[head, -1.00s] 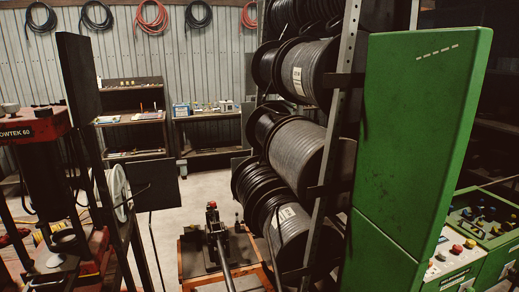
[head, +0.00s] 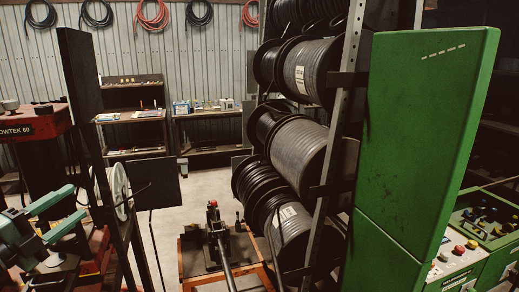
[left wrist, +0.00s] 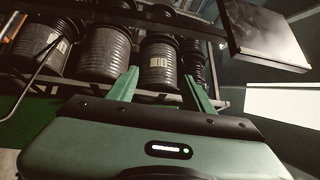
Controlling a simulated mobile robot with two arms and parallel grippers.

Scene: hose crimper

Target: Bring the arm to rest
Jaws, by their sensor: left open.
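My left gripper (head: 77,203) is at the lower left of the head view, with its two green fingers apart and nothing between them. It is in front of the red press marked "OWTEK 60" (head: 32,127) and hides part of it. In the left wrist view the fingers (left wrist: 160,78) point up toward hose reels, spread and empty. My right gripper is in neither view.
A rack of black hose reels (head: 297,150) stands right of centre, beside a tall green cabinet (head: 420,150). A button panel (head: 457,262) is at lower right. A low orange-framed stand (head: 192,262) is at the bottom centre. Open floor (head: 205,190) lies behind it.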

